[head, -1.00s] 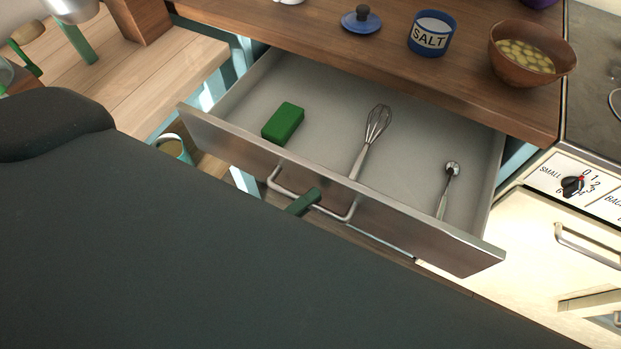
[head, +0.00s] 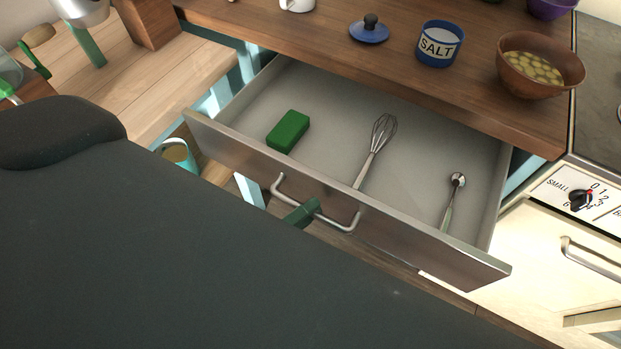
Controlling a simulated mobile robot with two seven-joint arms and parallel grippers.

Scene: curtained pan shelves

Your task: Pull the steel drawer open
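The steel drawer (head: 400,225) stands well out from under the wooden counter, its inside in full view. A green block (head: 288,131), a whisk (head: 379,148) and a small spoon-like tool (head: 452,200) lie in it. Its bar handle (head: 343,225) is on the front face. The green tip of my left gripper (head: 302,213) is at the handle's bar, and the rest of the gripper is hidden behind my dark arm. I cannot see whether its fingers are closed around the bar. My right gripper is not in view.
On the wooden counter (head: 300,35) stand a blue salt pot (head: 440,44), a blue lid (head: 369,29) and a brown bowl (head: 541,62) of yellowish pieces. A cooker with a knob (head: 581,199) is close on the right. A teal bucket (head: 179,155) is beyond the drawer's left corner.

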